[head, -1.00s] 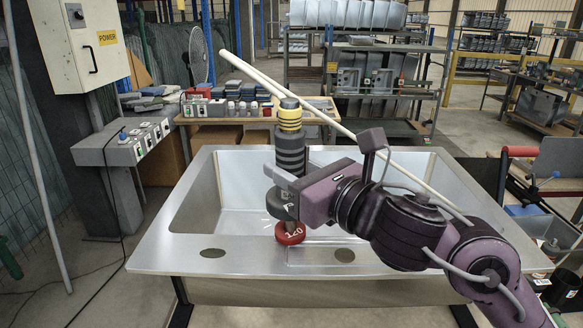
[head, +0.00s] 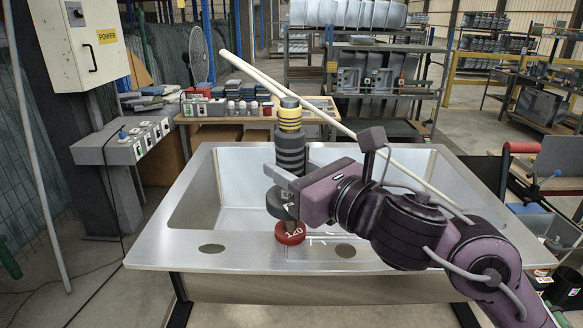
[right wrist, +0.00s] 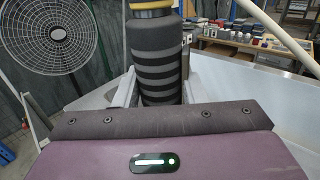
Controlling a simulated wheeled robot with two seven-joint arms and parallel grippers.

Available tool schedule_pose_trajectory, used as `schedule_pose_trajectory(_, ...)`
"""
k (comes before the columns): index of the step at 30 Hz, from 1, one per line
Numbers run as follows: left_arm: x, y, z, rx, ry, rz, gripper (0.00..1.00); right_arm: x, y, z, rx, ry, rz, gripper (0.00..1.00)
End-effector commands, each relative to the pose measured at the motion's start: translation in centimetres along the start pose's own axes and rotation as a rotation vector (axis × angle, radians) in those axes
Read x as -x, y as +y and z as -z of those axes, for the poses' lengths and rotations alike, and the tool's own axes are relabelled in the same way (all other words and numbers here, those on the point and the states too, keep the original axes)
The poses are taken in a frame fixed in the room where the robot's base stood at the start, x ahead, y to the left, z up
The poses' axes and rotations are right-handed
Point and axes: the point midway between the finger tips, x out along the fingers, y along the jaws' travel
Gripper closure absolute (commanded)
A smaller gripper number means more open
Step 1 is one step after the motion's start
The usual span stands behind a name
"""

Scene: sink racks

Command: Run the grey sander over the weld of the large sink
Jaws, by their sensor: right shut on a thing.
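The grey sander (head: 290,153) has dark grey bands, a yellow and black top and a red disc (head: 289,233) at its lower end. My right gripper (head: 283,180) is shut on it and holds it upright. The disc is over the front rim of the large steel sink (head: 185,245), between two round holes, and appears to touch it. In the right wrist view the banded body (right wrist: 158,65) stands between the two fingers. Faint light marks lie on the rim just right of the disc. My arm hides part of the sink. My left gripper is not in view.
A pale hose (head: 415,182) crosses above the sink from the back. A bench (head: 255,112) with several small items stands behind it. A grey socket box (head: 120,145) and a power cabinet (head: 85,40) are at the left.

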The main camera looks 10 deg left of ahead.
Motion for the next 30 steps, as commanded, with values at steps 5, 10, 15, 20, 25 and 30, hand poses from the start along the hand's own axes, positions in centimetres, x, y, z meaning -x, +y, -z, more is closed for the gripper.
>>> schedule_pose_trajectory(5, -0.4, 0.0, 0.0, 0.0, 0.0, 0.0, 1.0, 0.0, 0.0, 0.1, 0.0, -0.006, 0.0, 0.99)
schedule_pose_trajectory(10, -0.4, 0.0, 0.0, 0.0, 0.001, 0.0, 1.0, -0.1, 0.1, 0.0, 0.0, -0.005, -0.001, 0.99)
schedule_pose_trajectory(15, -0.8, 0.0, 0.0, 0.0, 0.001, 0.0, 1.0, -0.7, 0.8, 0.1, 0.0, -0.005, -0.002, 0.99)
schedule_pose_trajectory(20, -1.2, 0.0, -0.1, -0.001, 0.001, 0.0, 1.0, -1.4, 1.6, 0.1, 0.001, -0.005, -0.002, 0.99)
schedule_pose_trajectory(25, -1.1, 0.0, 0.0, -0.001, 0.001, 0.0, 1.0, -1.6, 1.8, -0.2, 0.001, -0.003, -0.001, 0.99)
schedule_pose_trajectory(30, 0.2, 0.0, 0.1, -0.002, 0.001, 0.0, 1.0, -1.6, 1.8, -2.1, 0.002, -0.006, 0.0, 0.99)
